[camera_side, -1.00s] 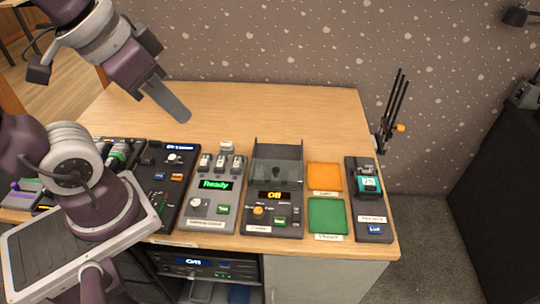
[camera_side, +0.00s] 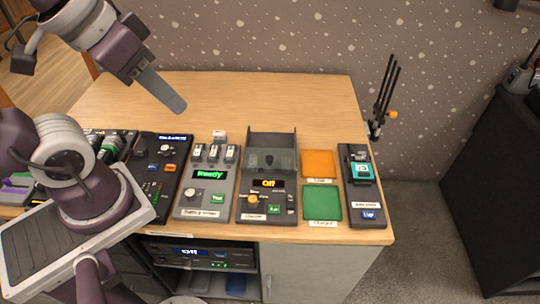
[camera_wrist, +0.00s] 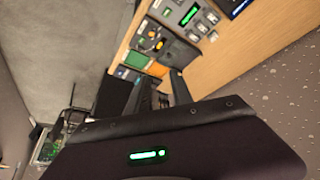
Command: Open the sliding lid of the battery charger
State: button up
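The battery charger (camera_side: 266,206) is a dark grey unit with an orange knob, a green button and a display reading "Off". Its lid (camera_side: 268,161) is a dark, see-through panel over the lower part of the bay, between upright side walls. The upper part of the bay looks uncovered. My gripper (camera_side: 172,100) hangs above the table, up and left of the charger, touching nothing. In the wrist view two dark fingers (camera_wrist: 162,90) look apart with nothing held.
A tester reading "Ready" (camera_side: 205,190) stands left of the charger. Orange (camera_side: 319,164) and green (camera_side: 321,203) mats lie to its right, then a small device (camera_side: 362,190). A rack with antenna-like rods (camera_side: 382,105) is beyond the right edge. The back of the table is clear.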

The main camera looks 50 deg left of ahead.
jog(key=shift+o, duration=1.1)
jog(key=w+f+n+g, duration=0.1)
jog(key=w+f, duration=0.1)
jog(key=w, duration=0.7)
jog(key=shift+w+a+n+g, duration=0.2)
jog(key=shift+n+g, duration=0.1)
jog(key=shift+g, duration=0.1)
jog(key=n+g, duration=0.3)
jog(key=n, duration=0.1)
send_over(270, 157)
notch_tip(270, 157, down, 21)
jog(key=shift+g, duration=0.3)
notch_tip(270, 157, down, 9)
jog(key=shift+r, duration=0.15)
grip_shut()
